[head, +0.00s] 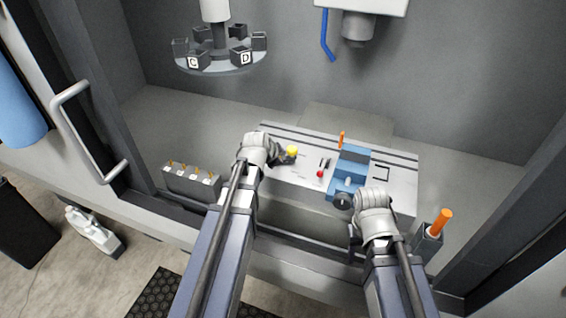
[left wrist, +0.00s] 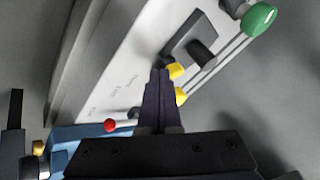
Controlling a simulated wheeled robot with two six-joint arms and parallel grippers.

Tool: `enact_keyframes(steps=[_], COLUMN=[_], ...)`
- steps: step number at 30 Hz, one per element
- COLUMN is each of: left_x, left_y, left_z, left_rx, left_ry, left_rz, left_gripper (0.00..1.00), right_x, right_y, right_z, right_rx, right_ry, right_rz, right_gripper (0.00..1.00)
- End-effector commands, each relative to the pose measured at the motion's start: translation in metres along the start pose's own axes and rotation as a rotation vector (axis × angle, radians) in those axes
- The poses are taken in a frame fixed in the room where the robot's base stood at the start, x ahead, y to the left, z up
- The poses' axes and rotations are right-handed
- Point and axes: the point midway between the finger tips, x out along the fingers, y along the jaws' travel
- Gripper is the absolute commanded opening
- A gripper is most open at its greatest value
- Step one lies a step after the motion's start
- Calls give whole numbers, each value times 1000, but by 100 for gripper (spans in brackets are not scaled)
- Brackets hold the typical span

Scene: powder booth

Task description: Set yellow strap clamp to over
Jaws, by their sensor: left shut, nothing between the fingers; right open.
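A yellow rounded piece (head: 292,151), likely the yellow strap clamp's tip, shows at the left of the grey fixture plate. In the left wrist view two yellow patches (left wrist: 177,71) show beside my fingers; the fingers hide part of them, and I cannot tell whether they are one piece. My left gripper (left wrist: 161,78) is shut and empty, right at the yellow piece; I cannot tell whether it touches. The strap's position is hidden. My right gripper (head: 354,238) is open, at the plate's front edge, right of the dark round knob (head: 343,201).
A red knob (head: 320,173) and blue vise-like block (head: 346,180) stand on the plate (head: 400,182). A green knob (left wrist: 259,18) shows in the left wrist view. A pegged block (head: 190,183) lies left, an orange-handled tool (head: 441,221) right. A round carousel (head: 220,62) hangs above.

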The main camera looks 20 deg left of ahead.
Motion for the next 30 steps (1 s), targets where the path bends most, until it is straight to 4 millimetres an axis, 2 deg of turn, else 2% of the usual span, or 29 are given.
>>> enact_keyframes(steps=[6,18,30], left_x=[6,15,18], left_y=[-17,-36,-43], left_z=[6,9,8], left_rx=[159,419,456], left_ry=[85,221,239], left_rz=[86,224,243], left_gripper=[0,0,0], right_x=[0,0,0], right_y=[0,0,0], right_z=[0,0,0], right_rx=[0,0,0], right_ry=[0,0,0], right_rz=[0,0,0], right_gripper=[50,50,50])
